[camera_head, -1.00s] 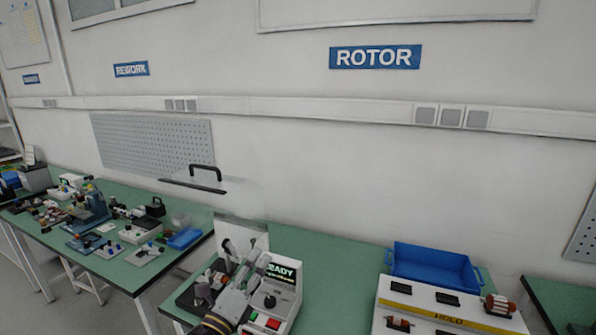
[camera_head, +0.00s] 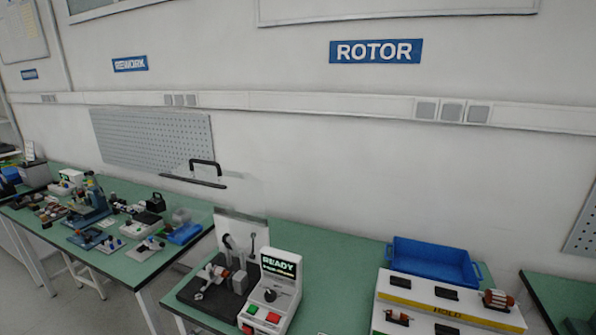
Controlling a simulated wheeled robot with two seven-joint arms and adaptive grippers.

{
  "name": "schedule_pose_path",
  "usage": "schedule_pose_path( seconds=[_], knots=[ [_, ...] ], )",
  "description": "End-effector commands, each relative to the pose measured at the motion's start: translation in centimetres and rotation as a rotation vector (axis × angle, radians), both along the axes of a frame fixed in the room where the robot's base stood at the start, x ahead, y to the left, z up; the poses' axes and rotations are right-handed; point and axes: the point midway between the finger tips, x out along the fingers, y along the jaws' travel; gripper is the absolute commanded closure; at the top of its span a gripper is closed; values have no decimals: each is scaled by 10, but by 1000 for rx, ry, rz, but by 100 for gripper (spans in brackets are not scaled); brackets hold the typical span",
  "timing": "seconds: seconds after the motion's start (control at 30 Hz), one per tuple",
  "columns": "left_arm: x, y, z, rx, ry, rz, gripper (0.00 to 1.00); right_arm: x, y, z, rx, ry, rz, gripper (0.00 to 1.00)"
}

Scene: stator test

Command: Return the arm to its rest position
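Neither of my arms nor grippers shows in the head view now. The tester (camera_head: 272,296) stands on the green table with its screen lit and reading READY. Its dark fixture base (camera_head: 208,290) carries a small rotor-like part (camera_head: 216,272) between its supports. The clear cover with a black handle (camera_head: 206,166) is raised above the fixture.
A blue bin (camera_head: 435,262) stands behind a white HOLD rack (camera_head: 450,305) that holds red-and-dark rotors (camera_head: 497,300) at the right. The green table (camera_head: 335,262) is clear between tester and rack. Another bench (camera_head: 135,262) at the left is crowded with tools and parts.

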Motion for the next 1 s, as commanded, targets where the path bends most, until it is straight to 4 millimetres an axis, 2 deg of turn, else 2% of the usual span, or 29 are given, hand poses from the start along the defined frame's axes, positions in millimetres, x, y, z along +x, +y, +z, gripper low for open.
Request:
schedule_pose_path(
  seconds=[0.2,0.5,0.77,1.0],
  knots=[
    [-55,0,-35,-198,213,172,37,0,0,0,0,0,0,60],
    [-100,-5,-54,-330,380,306,37,0,0,0,0,0,0,60],
    [-131,-9,-62,-404,490,393,37,0,0,0,0,0,0,60],
    [-124,-10,-87,-400,497,392,37,0,0,0,0,0,0,60]
  ],
)
